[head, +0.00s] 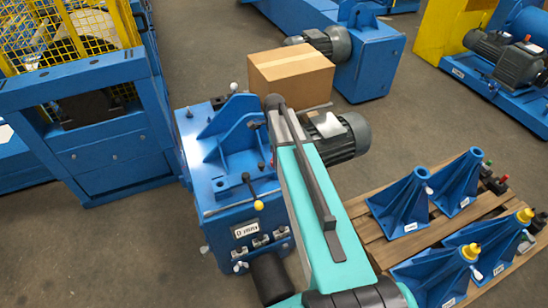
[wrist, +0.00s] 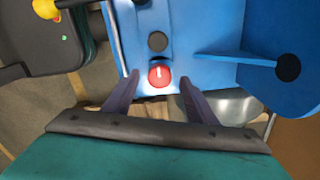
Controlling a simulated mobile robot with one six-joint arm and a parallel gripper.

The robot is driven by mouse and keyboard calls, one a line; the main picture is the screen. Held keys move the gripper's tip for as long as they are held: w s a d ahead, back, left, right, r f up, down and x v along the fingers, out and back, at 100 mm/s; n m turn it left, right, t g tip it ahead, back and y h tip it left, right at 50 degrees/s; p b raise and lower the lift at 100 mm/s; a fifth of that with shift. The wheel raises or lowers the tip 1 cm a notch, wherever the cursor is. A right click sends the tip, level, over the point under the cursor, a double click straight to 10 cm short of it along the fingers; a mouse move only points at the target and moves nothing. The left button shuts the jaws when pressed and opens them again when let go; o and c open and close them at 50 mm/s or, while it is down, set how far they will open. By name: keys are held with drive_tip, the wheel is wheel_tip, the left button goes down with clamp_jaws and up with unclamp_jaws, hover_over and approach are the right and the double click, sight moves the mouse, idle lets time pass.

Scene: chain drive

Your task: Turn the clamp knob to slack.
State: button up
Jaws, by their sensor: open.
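The round red knob (wrist: 160,76) with a short white mark is on a blue machine face in the wrist view. The mark runs roughly up and down in that picture. My gripper (wrist: 158,76) is open, with one dark finger on each side of the knob. Gaps show between the fingers and the knob, and nothing is held. I cannot tell the remaining depth to the knob. In the head view my teal arm reaches over the blue machine (head: 225,190) and hides most of the gripper area. A small red spot beside the arm may be the knob.
A dark round cap (wrist: 158,41) sits just above the knob, and a blue rib (wrist: 235,58) stands to its right. In the head view a grey motor (head: 345,140) and cardboard box (head: 292,77) are close to my arm. A pallet (head: 385,245) with blue brackets stands right.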

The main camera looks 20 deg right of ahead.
drive_tip(key=shift+f, duration=1.2)
drive_tip(key=c, duration=1.1)
